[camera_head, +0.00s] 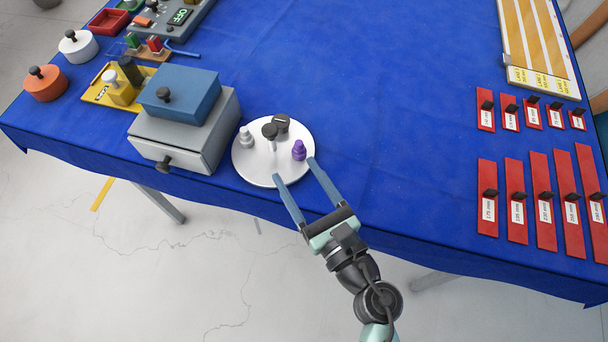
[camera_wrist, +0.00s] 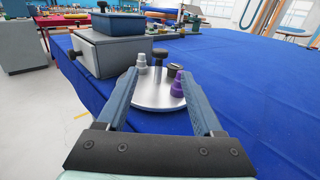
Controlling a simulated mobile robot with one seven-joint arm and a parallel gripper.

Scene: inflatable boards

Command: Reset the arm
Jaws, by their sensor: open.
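My gripper (camera_head: 293,179) is open and empty at the front edge of the table. Its two blue-grey fingers point toward a round silver plate (camera_head: 262,173); one fingertip overlaps the plate's near rim in the head view, and I cannot tell whether it touches. In the wrist view my gripper (camera_wrist: 158,92) frames the plate (camera_wrist: 150,100) between its spread fingers. On the plate stand a purple stepped piece (camera_head: 299,150), a light grey stepped piece (camera_head: 246,138), a dark-topped knob (camera_head: 270,132) and a small black piece (camera_head: 281,122).
A grey drawer box (camera_head: 190,130) with a blue box (camera_head: 180,95) on top stands left of the plate. Red labelled boards (camera_head: 515,200) lie at the right, near a yellow-striped board (camera_head: 535,45). Orange (camera_head: 45,84) and white (camera_head: 78,47) lidded pots stand far left. The blue tabletop's middle (camera_head: 380,100) is clear.

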